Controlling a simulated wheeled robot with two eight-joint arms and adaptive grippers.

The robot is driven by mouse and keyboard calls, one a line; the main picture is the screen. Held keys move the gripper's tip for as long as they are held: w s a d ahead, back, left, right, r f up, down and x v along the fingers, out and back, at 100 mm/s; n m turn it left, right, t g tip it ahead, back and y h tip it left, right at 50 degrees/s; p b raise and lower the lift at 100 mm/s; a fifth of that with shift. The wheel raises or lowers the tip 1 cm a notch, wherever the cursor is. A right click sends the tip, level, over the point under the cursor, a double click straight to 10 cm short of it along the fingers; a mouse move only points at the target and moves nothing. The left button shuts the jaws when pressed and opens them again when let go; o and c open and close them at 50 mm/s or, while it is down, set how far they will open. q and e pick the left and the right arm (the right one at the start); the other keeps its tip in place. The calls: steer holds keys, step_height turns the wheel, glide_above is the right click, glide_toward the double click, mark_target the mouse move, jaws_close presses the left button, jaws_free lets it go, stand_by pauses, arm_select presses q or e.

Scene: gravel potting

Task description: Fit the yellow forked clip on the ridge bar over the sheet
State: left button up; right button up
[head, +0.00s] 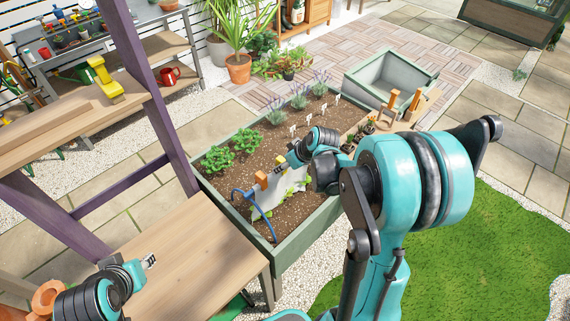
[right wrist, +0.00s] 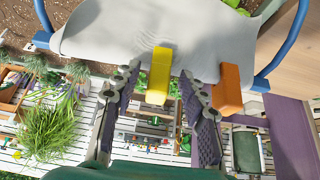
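The yellow clip (right wrist: 159,76) stands at the sheet's edge in the right wrist view, between my right gripper's fingers (right wrist: 162,78), with a gap on each side. Its fork is hidden, so I cannot tell how far it sits on the bar. In the head view the yellow clip (head: 280,161) shows just beyond the gripper (head: 284,167). An orange clip (right wrist: 228,90) sits at the same edge to the right. The pale sheet (head: 268,203) hangs over a blue hoop frame (head: 238,194); it covers the ridge bar. My left gripper (head: 149,261) is small and apart, over the wooden table.
The green planter bed (head: 306,238) holds soil, leafy plants (head: 217,159) and lavender. A wooden table (head: 200,262) adjoins it on the left. A purple post (head: 150,85) and a shelf with a yellow object (head: 104,78) stand at the left. A grey-green trough (head: 385,75) is behind.

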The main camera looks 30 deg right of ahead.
steer(key=v, duration=1.2)
steer(key=shift+s, duration=0.1)
